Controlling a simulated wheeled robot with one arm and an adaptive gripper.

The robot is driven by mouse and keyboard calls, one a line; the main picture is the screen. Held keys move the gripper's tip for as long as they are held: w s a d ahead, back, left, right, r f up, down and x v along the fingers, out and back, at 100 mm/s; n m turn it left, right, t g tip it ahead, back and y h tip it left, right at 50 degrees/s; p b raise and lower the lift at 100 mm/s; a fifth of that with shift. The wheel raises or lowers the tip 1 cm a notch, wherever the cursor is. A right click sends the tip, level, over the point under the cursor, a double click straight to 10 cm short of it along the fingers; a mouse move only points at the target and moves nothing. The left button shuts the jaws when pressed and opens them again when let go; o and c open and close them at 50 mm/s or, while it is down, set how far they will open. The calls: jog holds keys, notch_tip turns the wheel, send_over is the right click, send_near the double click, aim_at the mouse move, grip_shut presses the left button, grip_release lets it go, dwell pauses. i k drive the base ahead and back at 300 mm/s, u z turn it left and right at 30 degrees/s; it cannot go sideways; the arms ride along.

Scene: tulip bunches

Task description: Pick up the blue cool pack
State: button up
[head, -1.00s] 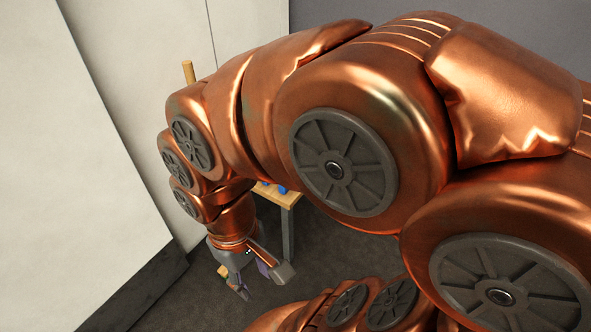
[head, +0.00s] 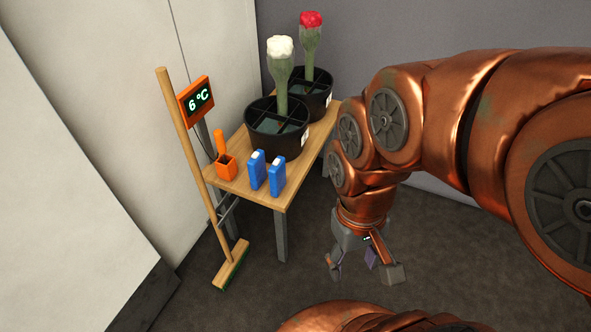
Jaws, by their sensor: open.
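Two blue cool packs stand upright side by side at the near end of a wooden table (head: 232,184). The left blue cool pack (head: 257,172) and the right blue cool pack (head: 277,178) both have white caps. My gripper (head: 366,275) is open and empty, pointing down over the dark floor. It is to the right of the table and clear of the cool packs. My arm comes in from the right.
An orange holder (head: 226,167) with an orange-handled tool stands left of the packs. Behind are black buckets (head: 275,135) with a white tulip bunch (head: 281,70) and a red one (head: 311,40). A broom (head: 187,135) leans at the left, beside a 6 °C display (head: 197,98).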

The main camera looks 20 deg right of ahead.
aim_at(277, 172)
jog(key=u, duration=3)
jog(key=k, duration=0.5)
jog(key=z, duration=1.4)
